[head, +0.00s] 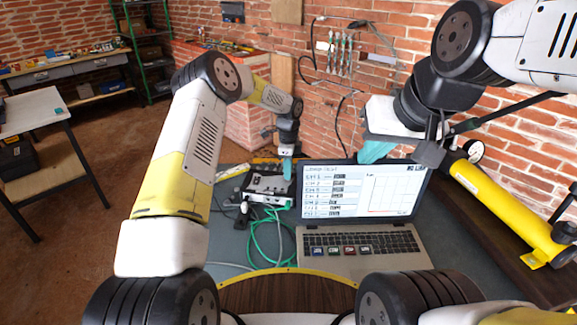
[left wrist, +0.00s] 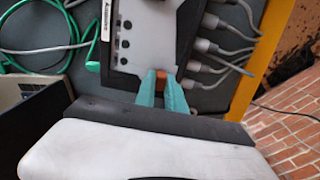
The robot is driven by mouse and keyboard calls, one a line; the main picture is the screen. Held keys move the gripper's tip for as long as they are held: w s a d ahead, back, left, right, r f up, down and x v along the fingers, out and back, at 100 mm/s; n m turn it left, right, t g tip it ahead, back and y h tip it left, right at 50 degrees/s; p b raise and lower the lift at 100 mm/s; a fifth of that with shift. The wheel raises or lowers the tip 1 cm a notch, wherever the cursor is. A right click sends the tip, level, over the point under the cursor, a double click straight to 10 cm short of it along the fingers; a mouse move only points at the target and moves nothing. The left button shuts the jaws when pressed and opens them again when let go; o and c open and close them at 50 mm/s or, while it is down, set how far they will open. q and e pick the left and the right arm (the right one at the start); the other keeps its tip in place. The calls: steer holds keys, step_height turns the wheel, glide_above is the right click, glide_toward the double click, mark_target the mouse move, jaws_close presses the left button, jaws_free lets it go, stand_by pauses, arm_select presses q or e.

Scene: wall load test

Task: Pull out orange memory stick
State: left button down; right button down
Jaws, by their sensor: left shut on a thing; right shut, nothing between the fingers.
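The orange memory stick (left wrist: 161,77) shows in the left wrist view at the edge of a pale-topped box, between the teal fingertips of my left gripper (left wrist: 161,88). The fingers are shut on it. I cannot tell how deep it sits in the box. The box (left wrist: 150,42) has cables along one side; it also shows in the head view (head: 265,185) on the bench. There my left gripper (head: 287,168) points down at the box's far right part, and the stick is hidden.
An open laptop (head: 362,241) stands right of the box, with several small coloured items below its keys. Green cable (head: 262,238) lies in front of the box. A yellow cylinder (head: 500,205) is at right, and a brick wall stands behind.

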arm_select(q)
steer(key=shift+r, duration=0.15)
steer(key=shift+r, duration=1.1)
steer(key=shift+r, duration=0.15)
steer(key=shift+r, duration=2.15)
